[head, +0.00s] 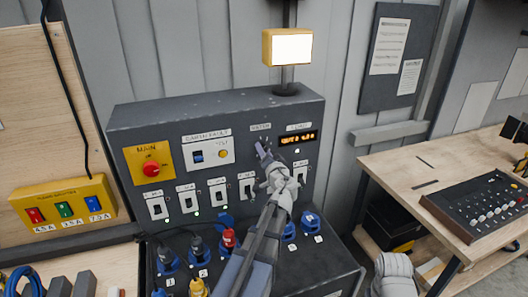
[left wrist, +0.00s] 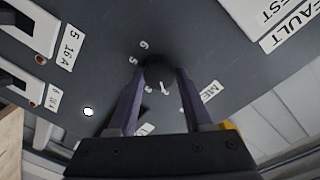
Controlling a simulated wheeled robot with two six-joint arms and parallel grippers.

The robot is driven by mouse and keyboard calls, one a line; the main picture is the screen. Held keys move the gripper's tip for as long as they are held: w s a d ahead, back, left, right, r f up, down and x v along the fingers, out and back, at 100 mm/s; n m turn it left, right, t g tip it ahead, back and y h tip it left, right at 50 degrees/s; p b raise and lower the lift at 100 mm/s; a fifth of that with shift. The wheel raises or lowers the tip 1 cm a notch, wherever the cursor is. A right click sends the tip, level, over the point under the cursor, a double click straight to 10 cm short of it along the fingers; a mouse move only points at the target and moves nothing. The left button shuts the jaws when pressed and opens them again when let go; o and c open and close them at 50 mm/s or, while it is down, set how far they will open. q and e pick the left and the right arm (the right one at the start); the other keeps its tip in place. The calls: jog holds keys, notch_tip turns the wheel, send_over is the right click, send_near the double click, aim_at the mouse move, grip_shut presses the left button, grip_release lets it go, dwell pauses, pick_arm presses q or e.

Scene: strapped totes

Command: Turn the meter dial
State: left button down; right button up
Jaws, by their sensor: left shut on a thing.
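The meter dial (left wrist: 158,76) is a round dark knob with a white pointer mark, on the dark panel front in the left wrist view. Small numbers are printed around it, and a partly visible label beside it begins "ME". My left gripper (head: 264,150) reaches the panel just below the meter label (head: 260,126) in the head view. In the left wrist view its two fingers (left wrist: 157,84) are shut on the dial, one on each side. In the head view my gripper hides the dial.
The panel (head: 125,118) also has a yellow plate with a red main knob (head: 151,169), an earth-fault switch, an orange display (head: 299,138) and a row of breakers. Plugs and sockets sit below. A lit lamp (head: 288,47) stands on top. A wooden bench (head: 400,170) is at right.

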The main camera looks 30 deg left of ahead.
pick_arm(q)
jog(key=shift+w+d+f+m+g, duration=0.1)
jog(key=shift+m+g, duration=0.3)
jog(key=shift+m, duration=3.6)
jog(key=shift+c, duration=1.6)
grip_release()
jog(key=p+v, duration=0.1)
jog(key=v, duration=0.6)
jog(key=shift+s+d, duration=0.3)
